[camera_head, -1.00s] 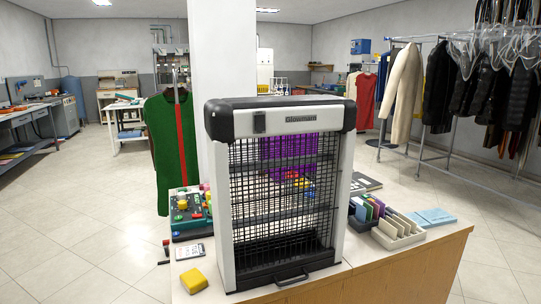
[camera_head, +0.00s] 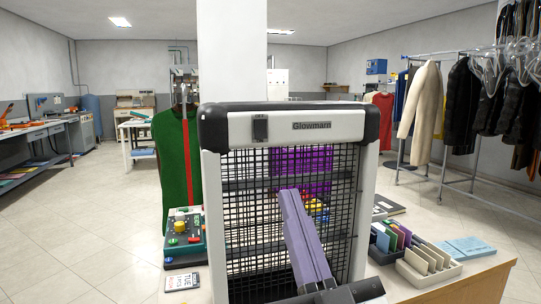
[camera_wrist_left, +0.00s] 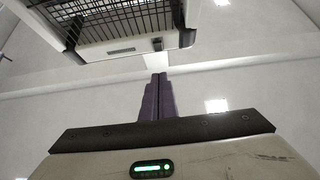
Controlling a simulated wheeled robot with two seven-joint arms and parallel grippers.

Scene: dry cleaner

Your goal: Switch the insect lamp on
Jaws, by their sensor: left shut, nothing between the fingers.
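The insect lamp (camera_head: 352,118) stands upright on the counter, a white and black frame around a black wire grille. A small dark rocker switch (camera_head: 260,129) sits on its white top bar, left of the lettering. My left gripper (camera_head: 289,192) is shut and empty, its purple fingers pointing up in front of the grille, below and right of the switch. In the left wrist view the shut fingertips (camera_wrist_left: 159,75) point up towards the lamp's top bar, with the switch (camera_wrist_left: 157,44) just beyond them; a gap shows between. I cannot tell the switch's position. My right gripper is out of view.
A green control box (camera_head: 185,240) with coloured buttons and a small white card (camera_head: 182,282) are left of the lamp. A divided tray (camera_head: 428,265) and blue cloths (camera_head: 465,248) lie to the right. A green garment (camera_head: 176,165) hangs behind, near a white pillar.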

